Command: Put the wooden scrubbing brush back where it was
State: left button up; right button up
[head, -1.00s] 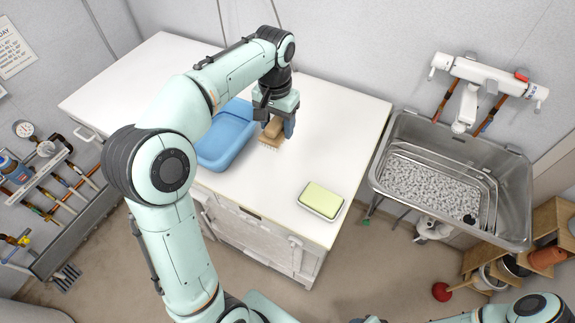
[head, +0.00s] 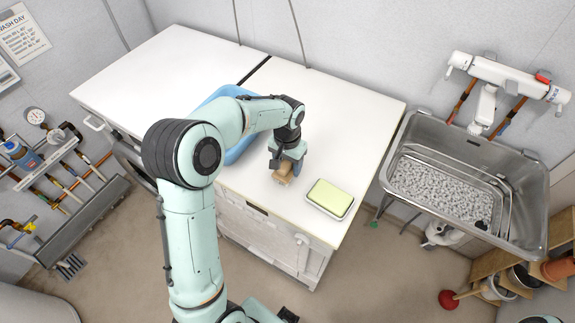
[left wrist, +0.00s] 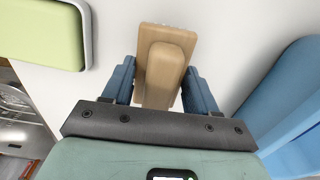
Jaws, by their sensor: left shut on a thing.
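The wooden scrubbing brush (head: 284,173) is tan with a raised grip block. It is between the fingers of my left gripper (head: 287,165), which is shut on it, over the white worktop near its front edge. In the left wrist view the brush (left wrist: 166,62) sits between the two blue fingers of the gripper (left wrist: 160,85). Whether its bristles touch the worktop cannot be told.
A yellow-green sponge in a white tray (head: 330,198) lies just right of the brush. A blue basin (head: 240,148) stands behind my left arm, partly hidden. The white worktop (head: 355,115) is clear behind the brush. A metal sink (head: 528,190) is at the right.

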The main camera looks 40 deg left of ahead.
pick_arm(q)
jog(key=shift+f, duration=0.45)
jog(key=shift+f, duration=0.25)
jog(key=o, duration=0.9)
jog(key=shift+r, duration=0.1)
jog(key=shift+r, duration=0.1)
